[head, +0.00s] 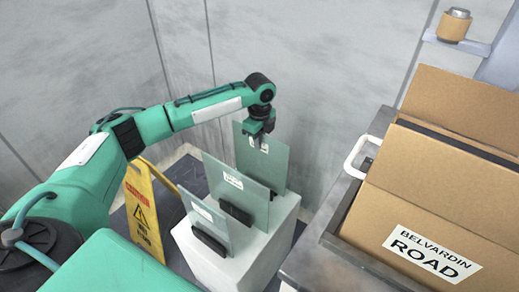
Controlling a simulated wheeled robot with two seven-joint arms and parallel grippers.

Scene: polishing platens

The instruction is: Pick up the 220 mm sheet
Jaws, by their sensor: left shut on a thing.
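Three greenish glass sheets stand upright in a staggered row on a white block (262,245). The rear sheet (275,165) is the tallest in view, the middle sheet (220,183) stands in front of it, and the front sheet (207,216) is the smallest. Each carries a small white label that is too small to read, so I cannot tell which is the 220 mm one. My left gripper (259,142) is shut on the top edge of the rear sheet, whose lower part is partly hidden by the middle sheet. My right gripper is out of view.
Black holders (235,212) grip the bases of the nearer sheets. A yellow caution sign (146,212) stands left of the block. At right, a metal cart (345,245) bears an open cardboard box (440,195) marked BELVARDIN ROAD. Grey wall panels (300,60) close off the back.

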